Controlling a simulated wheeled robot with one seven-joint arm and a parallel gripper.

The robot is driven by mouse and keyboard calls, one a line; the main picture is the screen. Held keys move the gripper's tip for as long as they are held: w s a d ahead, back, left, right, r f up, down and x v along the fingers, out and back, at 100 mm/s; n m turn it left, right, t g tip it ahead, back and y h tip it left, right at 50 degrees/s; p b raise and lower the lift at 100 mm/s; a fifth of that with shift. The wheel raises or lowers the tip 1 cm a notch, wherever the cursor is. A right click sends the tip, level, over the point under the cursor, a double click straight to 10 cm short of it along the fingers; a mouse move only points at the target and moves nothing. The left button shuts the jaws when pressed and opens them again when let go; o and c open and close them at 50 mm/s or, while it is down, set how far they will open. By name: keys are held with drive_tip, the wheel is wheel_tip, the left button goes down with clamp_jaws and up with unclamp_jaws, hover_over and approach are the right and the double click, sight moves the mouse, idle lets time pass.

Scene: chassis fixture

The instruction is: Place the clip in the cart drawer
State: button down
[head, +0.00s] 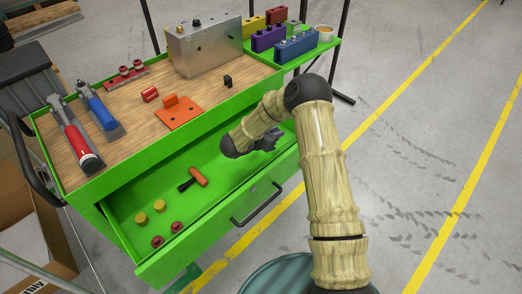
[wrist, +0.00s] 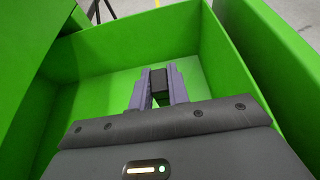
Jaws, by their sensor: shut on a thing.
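The green cart drawer (head: 222,203) is pulled open below the cart top. My gripper (head: 270,140) is low at the right end of the drawer, inside its walls as seen in the wrist view. In the wrist view its two fingers (wrist: 158,92) are shut on a small black clip (wrist: 159,79), held at the fingertips above the green drawer floor. I cannot tell whether the clip touches the floor. Another small black clip-like piece (head: 227,81) stands on the wooden cart top.
The drawer also holds an orange-handled tool (head: 198,177), yellow round pieces (head: 141,218) and red round pieces (head: 157,241) toward the left. An orange plate (head: 180,112), a metal box (head: 206,48) and hand tools (head: 97,107) lie on the cart top, above the drawer's back.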

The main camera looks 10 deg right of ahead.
hover_over(274, 153)
wheel_tip(274, 153, down, 4)
drive_tip(key=shift+f, duration=0.1)
drive_tip(key=shift+f, duration=0.1)
drive_tip(key=shift+f+b, duration=0.5)
drive_tip(key=shift+f, duration=1.25)
drive_tip(key=shift+f, duration=0.2)
drive_tip(key=c, duration=1.3)
unclamp_jaws()
drive_tip(key=shift+c, duration=0.2)
drive_tip(key=shift+r, duration=0.2)
